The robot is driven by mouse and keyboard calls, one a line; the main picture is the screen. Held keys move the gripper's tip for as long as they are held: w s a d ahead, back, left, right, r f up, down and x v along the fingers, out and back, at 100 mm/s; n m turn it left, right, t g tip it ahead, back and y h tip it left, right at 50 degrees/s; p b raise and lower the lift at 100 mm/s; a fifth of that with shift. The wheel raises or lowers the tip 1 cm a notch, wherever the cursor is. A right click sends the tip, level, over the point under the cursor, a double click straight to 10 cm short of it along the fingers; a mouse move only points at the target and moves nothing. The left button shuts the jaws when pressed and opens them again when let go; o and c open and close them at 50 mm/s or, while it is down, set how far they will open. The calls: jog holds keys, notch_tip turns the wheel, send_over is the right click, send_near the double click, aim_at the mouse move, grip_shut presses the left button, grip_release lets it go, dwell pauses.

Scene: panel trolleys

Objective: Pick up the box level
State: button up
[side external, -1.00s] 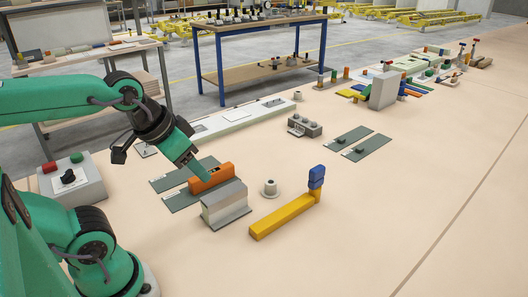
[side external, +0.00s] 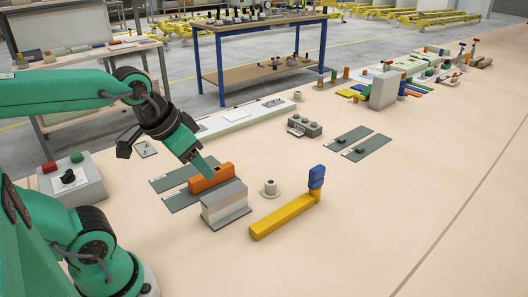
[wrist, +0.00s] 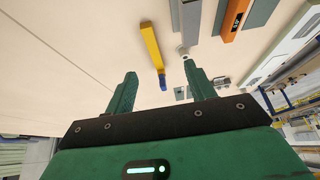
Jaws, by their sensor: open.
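The orange box level (side external: 221,175) stands upright on edge on a flat dark green plate, left of the middle of the table in the side view. In the wrist view the orange level (wrist: 235,18), with a dark window, is at the top right, outside the jaws. My gripper (side external: 209,173) slants down and its tip overlaps the left part of the level in the side view; I cannot tell whether they touch. In the wrist view the jaws of my gripper (wrist: 159,70) are apart with nothing held between them.
A grey I-shaped block (side external: 225,206) stands in front of the level. A grey flanged knob (side external: 269,188) and a yellow bar (side external: 283,217) with a blue end are to its right. A pale panel (side external: 240,118) lies behind. The front right of the table is clear.

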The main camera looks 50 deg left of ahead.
jog(key=w+a+f+g, duration=0.1)
jog(key=w+a+f, duration=0.4)
jog(key=a, duration=0.2)
jog(key=w+a+f+g, duration=0.2)
jog(key=w+a+f, duration=0.2)
jog(key=a, duration=0.3)
jog(key=w+a+f+g, duration=0.2)
jog(key=w+a+f, duration=0.3)
jog(key=a+f, duration=0.1)
jog(key=shift+w+a, duration=0.35)
jog(key=shift+a, duration=0.35)
jog(key=shift+a+f, duration=0.45)
jog(key=shift+f, duration=0.1)
jog(key=shift+s+f, duration=0.1)
jog(key=shift+f, duration=3.8)
grip_shut()
